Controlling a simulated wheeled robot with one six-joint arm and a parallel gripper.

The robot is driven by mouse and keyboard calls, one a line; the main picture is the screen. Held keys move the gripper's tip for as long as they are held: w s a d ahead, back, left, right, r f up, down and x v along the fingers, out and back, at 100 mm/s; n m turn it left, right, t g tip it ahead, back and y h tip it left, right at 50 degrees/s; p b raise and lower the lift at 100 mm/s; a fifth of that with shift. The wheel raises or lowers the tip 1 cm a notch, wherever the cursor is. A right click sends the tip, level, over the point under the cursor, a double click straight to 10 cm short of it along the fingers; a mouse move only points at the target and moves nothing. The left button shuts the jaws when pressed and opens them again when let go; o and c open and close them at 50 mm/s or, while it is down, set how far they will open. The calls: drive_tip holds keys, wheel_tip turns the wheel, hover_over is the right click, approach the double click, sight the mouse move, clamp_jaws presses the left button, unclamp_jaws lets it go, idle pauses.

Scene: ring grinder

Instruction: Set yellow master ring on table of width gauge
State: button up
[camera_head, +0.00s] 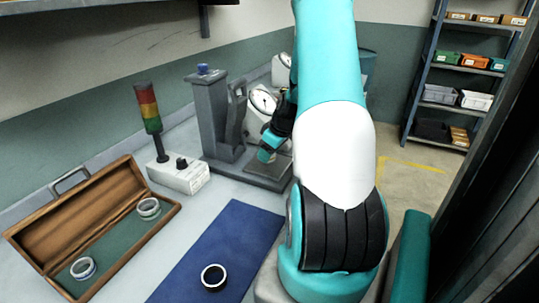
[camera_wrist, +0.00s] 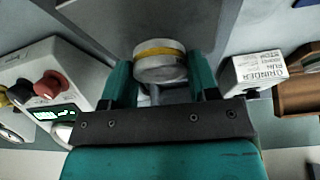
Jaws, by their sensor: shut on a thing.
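The yellow master ring (camera_wrist: 160,62), a pale metal ring with a yellow band, sits between the two teal fingers of my gripper (camera_wrist: 160,78) in the wrist view. My gripper is shut on it. In the head view my gripper (camera_head: 272,146) is at the grey gauge stand (camera_head: 212,120), in front of a round dial (camera_head: 263,101) and over the stand's flat base (camera_head: 252,178). The ring cannot be made out there. A grey surface (camera_wrist: 145,18) lies just beyond the ring in the wrist view; I cannot tell whether they touch.
An open wooden case (camera_head: 140,232) holds two rings. A signal-lamp box (camera_head: 180,176) stands left of the stand. A control box with a red knob (camera_wrist: 47,83) is at left in the wrist view.

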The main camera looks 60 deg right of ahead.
drive_tip(key=shift+f, duration=0.9)
drive_tip(key=o, duration=1)
